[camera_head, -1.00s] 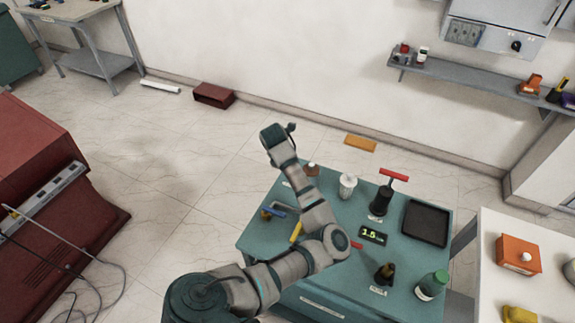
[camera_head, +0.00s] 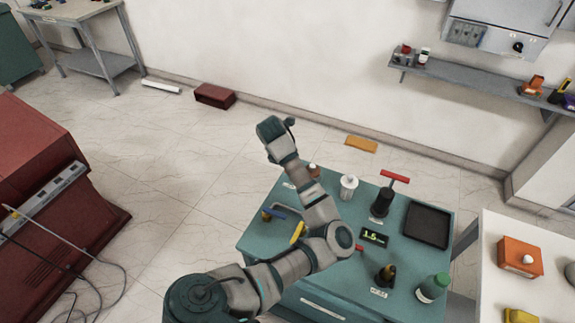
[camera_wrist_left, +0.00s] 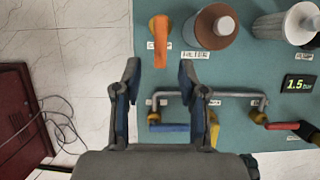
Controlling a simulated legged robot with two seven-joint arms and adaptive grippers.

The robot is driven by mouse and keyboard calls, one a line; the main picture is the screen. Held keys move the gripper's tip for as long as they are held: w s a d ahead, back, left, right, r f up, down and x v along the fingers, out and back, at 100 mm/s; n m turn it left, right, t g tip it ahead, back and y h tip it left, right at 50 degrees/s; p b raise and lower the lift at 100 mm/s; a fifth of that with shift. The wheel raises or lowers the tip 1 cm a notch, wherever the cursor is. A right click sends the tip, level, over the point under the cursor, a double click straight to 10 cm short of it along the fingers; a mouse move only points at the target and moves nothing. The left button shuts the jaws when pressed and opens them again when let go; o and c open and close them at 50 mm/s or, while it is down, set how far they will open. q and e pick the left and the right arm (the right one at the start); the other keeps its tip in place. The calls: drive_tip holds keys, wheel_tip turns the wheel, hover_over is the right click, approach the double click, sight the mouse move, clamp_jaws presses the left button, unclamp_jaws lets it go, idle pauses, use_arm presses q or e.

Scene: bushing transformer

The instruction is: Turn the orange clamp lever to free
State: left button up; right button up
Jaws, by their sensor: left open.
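The orange clamp lever (camera_wrist_left: 160,42) shows in the left wrist view, upright in the picture, on a yellow-orange pivot at the top of the teal bench (camera_wrist_left: 240,70). My left gripper (camera_wrist_left: 157,75) is open and empty, its two fingers apart. The lever lies just beyond the fingertips, in line with the gap between them; I see no contact. In the head view my left arm (camera_head: 320,212) reaches over the bench and hides the lever and the gripper's fingers. My right gripper is in neither view.
A brown bushing (camera_wrist_left: 212,27) stands close right of the lever, with a white ribbed cylinder (camera_wrist_left: 285,22) beyond it. A grey pipe (camera_wrist_left: 232,96) with a blue lever (camera_wrist_left: 170,128) and a red lever (camera_wrist_left: 283,126) runs nearer. Floor lies left of the bench.

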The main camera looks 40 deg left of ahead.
use_arm(q)
drive_tip(key=v, duration=0.7)
drive_tip(key=shift+r, duration=0.15)
drive_tip(key=shift+s+d, duration=0.1)
